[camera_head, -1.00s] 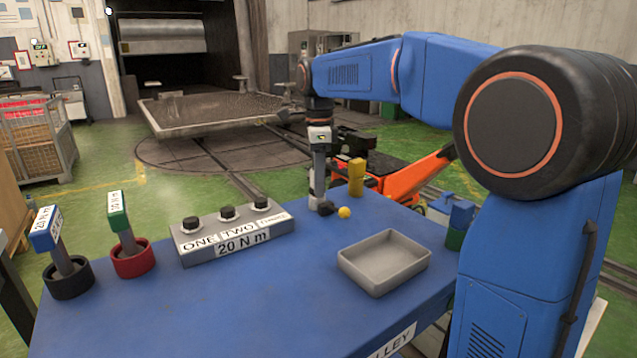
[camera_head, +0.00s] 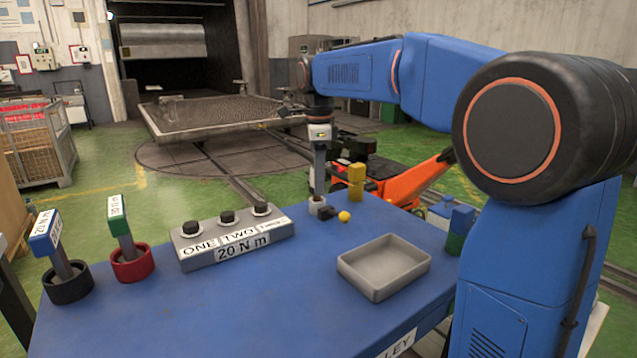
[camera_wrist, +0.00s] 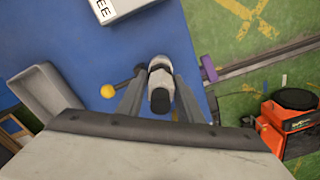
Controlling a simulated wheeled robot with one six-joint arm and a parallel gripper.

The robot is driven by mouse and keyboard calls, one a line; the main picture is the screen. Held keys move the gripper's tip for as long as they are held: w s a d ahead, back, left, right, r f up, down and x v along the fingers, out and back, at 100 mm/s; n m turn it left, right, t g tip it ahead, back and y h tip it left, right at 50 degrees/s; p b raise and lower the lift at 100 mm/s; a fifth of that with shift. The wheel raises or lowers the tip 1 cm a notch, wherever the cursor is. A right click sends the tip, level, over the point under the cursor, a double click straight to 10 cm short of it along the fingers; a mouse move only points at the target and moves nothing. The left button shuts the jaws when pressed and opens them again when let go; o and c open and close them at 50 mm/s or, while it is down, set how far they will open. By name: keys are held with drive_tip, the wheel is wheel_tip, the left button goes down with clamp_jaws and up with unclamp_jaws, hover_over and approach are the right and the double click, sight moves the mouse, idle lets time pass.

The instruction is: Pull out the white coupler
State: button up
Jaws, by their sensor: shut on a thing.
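My gripper (camera_head: 319,178) points straight down at the far edge of the blue table. In the wrist view my gripper (camera_wrist: 158,98) is shut around the white coupler (camera_wrist: 161,66), with its dark rounded end towards the camera. In the head view a pale, short cylindrical part (camera_head: 317,206) shows below the fingers, beside a black lever (camera_head: 326,213) with a yellow ball (camera_head: 344,216). The fingers hide much of the coupler there. I cannot tell whether its lower end is still seated.
A yellow block stack (camera_head: 356,182) stands close right of my gripper. A grey tray (camera_head: 383,267) lies nearer. A grey box with several black knobs (camera_head: 232,240) and two labelled tools in round holders (camera_head: 70,285) (camera_head: 131,262) stand left. The table's middle (camera_head: 270,305) is clear.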

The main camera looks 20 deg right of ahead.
drive_tip(key=shift+r, duration=2.6)
drive_tip(key=shift+r, duration=2.5)
